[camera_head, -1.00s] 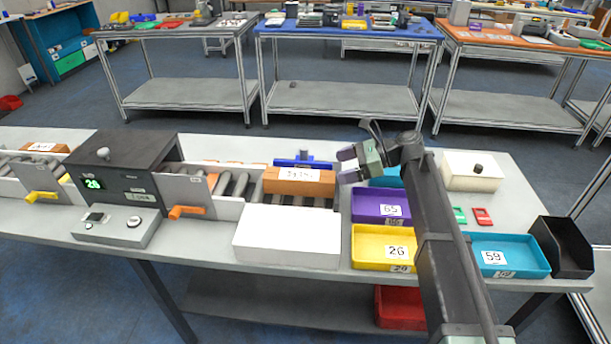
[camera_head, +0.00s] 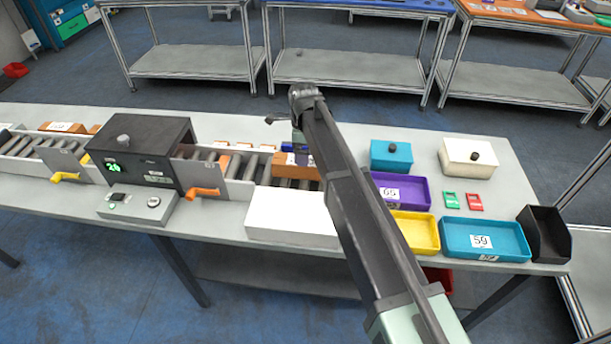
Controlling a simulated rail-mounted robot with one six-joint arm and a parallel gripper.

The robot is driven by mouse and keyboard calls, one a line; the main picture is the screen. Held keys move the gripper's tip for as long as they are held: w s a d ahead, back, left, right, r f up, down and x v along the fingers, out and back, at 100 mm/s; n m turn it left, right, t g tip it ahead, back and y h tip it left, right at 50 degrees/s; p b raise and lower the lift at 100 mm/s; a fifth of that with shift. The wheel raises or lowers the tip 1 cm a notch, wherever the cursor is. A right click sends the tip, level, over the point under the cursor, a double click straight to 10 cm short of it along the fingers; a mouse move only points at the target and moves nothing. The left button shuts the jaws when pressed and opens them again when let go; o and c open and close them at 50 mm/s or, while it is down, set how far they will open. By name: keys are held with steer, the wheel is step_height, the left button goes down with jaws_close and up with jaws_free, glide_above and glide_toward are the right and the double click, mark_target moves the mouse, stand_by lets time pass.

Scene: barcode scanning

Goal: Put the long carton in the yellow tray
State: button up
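The long orange-brown carton (camera_head: 283,166) lies on the rollers at the right end of the conveyor, against a blue stop. Its right part is hidden behind my arm. The yellow tray (camera_head: 425,235) stands on the table to the right of my arm, which covers its left part. The end of my arm is above and behind the carton. My gripper's fingers are hidden behind the arm, so I cannot tell whether they are open or touch the carton.
A white box (camera_head: 290,217) stands in front of the carton. A purple tray (camera_head: 410,190) is behind the yellow tray, and a teal tray (camera_head: 486,238) is right of it. A black scanner housing (camera_head: 140,148) straddles the conveyor at left. A black bin (camera_head: 545,235) stands at the right edge.

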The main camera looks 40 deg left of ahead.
steer(key=shift+f, duration=0.25)
steer(key=f+b, duration=0.5)
steer(key=shift+d+f, duration=0.15)
steer(key=shift+d, duration=0.05)
steer(key=shift+r, duration=0.2)
steer(key=c, duration=1.4)
steer(key=shift+r+p, duration=0.1)
steer(key=shift+p, duration=0.2)
step_height(320, 180, up, 20)
steer(key=p, duration=2)
